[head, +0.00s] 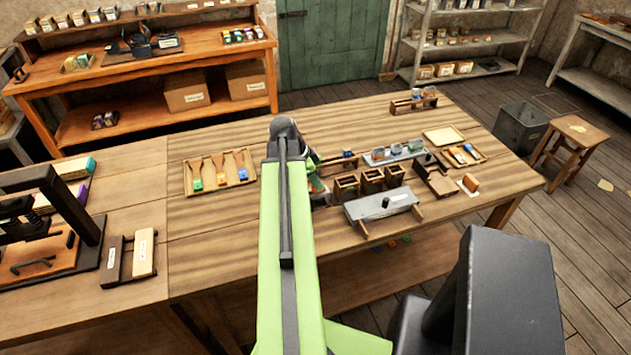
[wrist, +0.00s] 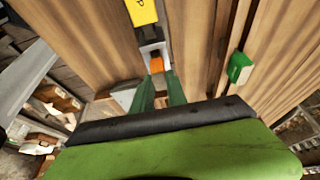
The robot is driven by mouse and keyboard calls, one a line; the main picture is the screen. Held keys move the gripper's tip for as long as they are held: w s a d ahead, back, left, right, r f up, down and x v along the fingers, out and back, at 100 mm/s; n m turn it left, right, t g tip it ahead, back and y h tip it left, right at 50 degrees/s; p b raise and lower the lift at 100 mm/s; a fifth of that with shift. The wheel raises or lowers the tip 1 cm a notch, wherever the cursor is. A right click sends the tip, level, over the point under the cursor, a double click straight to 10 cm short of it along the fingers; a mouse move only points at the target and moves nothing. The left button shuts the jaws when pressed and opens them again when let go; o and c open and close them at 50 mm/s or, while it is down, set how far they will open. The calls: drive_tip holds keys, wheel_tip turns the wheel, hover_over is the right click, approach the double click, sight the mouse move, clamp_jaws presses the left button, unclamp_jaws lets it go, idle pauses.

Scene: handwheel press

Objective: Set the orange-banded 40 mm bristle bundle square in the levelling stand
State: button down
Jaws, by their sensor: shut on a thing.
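My gripper (wrist: 161,78) is shut on a small orange-banded piece, the bristle bundle (wrist: 156,63), which shows between the green fingertips in the wrist view. Its bristles and its tilt cannot be made out. In the head view my gripper (head: 318,184) is low over the middle of the bench, partly behind my green arm, and the bundle is not clear there. I cannot tell for certain which fixture is the levelling stand. A brown wooden fixture (head: 436,180) stands farther right.
Several open wooden boxes (head: 371,181) stand close to the right of my gripper. A tray (head: 188,180) with brushes is to the left. An orange-brown block (head: 470,183) sits near the right edge. A black press (head: 55,215) stands far left.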

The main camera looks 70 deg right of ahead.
drive_tip(key=c, duration=1.2)
unclamp_jaws()
drive_tip(key=shift+c, duration=0.2)
drive_tip(key=shift+r, duration=0.1)
drive_tip(key=p+v, duration=1.6)
drive_tip(key=v, duration=0.1)
drive_tip(key=shift+w, duration=0.15)
